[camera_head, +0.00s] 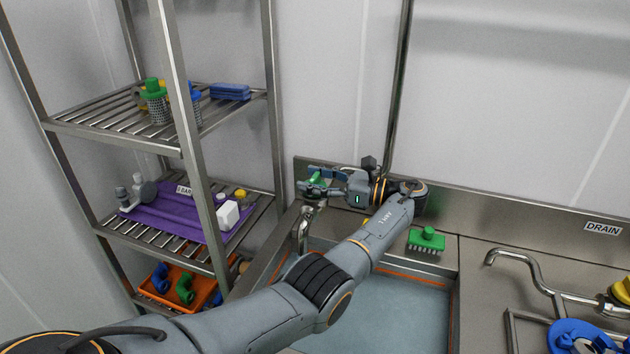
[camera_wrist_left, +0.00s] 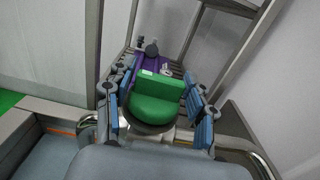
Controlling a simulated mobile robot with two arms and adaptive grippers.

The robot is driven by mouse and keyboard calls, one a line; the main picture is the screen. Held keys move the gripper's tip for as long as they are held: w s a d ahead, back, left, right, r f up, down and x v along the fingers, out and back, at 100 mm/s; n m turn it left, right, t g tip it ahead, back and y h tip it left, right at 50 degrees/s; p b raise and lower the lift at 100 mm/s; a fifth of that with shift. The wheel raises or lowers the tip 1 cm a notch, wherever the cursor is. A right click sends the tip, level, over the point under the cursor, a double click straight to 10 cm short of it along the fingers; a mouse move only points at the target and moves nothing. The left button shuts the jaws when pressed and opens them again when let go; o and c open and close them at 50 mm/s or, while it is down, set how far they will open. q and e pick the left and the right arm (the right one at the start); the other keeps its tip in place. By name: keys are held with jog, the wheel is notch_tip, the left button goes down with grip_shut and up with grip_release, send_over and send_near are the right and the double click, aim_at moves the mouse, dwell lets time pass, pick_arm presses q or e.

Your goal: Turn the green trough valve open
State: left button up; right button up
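The green trough valve (camera_wrist_left: 157,98) has a blocky green handle with a rounded lower part. It stands at the back left corner of the trough, beside the curved metal spout. In the head view only a bit of its green (camera_head: 318,180) shows between my fingers. My left gripper (camera_head: 314,180) reaches it from the right, with one finger on each side of the handle. In the left wrist view the blue-padded fingers (camera_wrist_left: 160,88) are spread around the handle, with a narrow gap showing on the right side. My right gripper is not in view.
The trough (camera_head: 400,315) lies below my left arm. A green brush (camera_head: 427,240) sits on its back ledge. A steel shelf rack (camera_head: 105,128) stands at the left with a purple mat (camera_head: 180,222) and an orange crate (camera_head: 205,290). The wall closes off the back.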

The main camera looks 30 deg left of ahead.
aim_at(314, 177)
pick_arm(q)
jog(key=shift+o, duration=0.6)
jog(key=shift+r, duration=0.15)
notch_tip(314, 177, up, 10)
jog(key=shift+f, duration=0.15)
